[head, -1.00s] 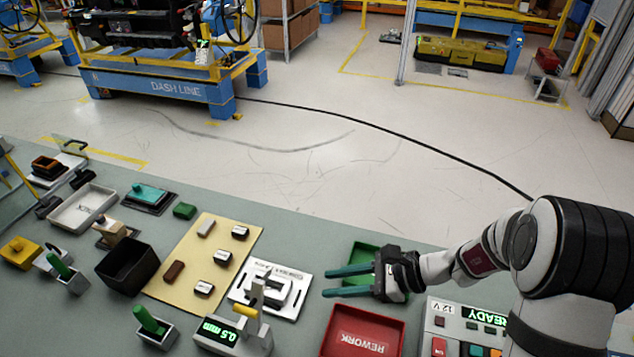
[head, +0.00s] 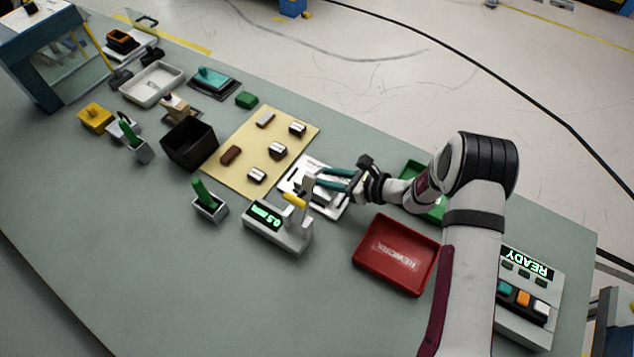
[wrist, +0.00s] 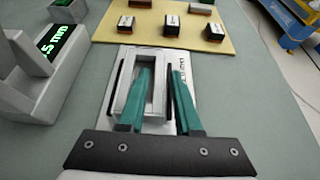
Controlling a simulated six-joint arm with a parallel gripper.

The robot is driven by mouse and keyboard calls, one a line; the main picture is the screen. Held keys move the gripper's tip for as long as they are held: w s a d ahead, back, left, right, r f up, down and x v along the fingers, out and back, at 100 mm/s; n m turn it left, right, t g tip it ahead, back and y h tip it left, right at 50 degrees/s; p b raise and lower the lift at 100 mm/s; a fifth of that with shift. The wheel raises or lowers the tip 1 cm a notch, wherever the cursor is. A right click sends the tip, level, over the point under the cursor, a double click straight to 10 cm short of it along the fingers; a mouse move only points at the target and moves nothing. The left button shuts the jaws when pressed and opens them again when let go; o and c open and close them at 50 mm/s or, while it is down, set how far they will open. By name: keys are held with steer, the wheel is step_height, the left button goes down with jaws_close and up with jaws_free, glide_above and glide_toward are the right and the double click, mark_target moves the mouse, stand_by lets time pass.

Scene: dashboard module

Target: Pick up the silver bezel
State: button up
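The silver bezel (wrist: 160,86) is a rectangular frame lying on a white slotted plate (wrist: 124,58). In the wrist view, my gripper (wrist: 160,71) is open with two teal fingers spread apart. The left finger overlaps the bezel's opening and left side in the picture; the right finger is just right of its right bar. I cannot tell whether either finger touches it. In the head view, my gripper (head: 318,178) reaches over the white plate (head: 292,183) from the right, and the bezel is largely hidden.
The gauge with a green display (head: 265,216) stands close to the plate's left. A tan mat (head: 238,166) with several small blocks lies behind. The red REWORK tray (head: 365,262) and green tray (head: 437,213) are to the right. Clear bench lies at front left.

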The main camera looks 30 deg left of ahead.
jaws_close()
steer(key=shift+r, duration=0.1)
stand_by(0.3)
